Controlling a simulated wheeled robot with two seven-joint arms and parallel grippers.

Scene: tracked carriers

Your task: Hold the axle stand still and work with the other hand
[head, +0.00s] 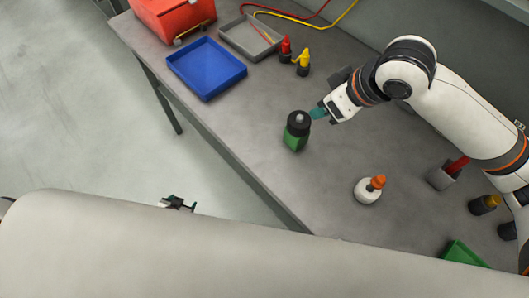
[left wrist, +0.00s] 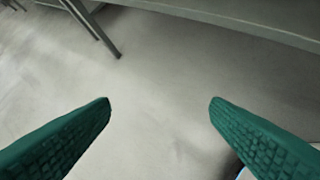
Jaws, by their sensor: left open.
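A green block-like thing with a black round top and a grey centre (head: 297,130) stands upright on the grey bench; it may be the axle stand, but I cannot tell for sure. My right gripper (head: 318,113) is just right of its black top, with teal fingertips pointing at it. I cannot tell whether they touch it or how far apart they are. My left gripper (head: 178,203) is low beside the bench, over the floor, partly hidden by my own body. In the left wrist view its teal fingers (left wrist: 160,104) are wide apart with only floor between them.
On the bench (head: 240,130) are a blue tray (head: 207,69), a grey tray (head: 250,38), a red box (head: 172,17), red (head: 285,50) and yellow-topped (head: 303,62) bottles, and a white bottle with an orange cap (head: 369,189). A green bin (head: 463,254) is at lower right.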

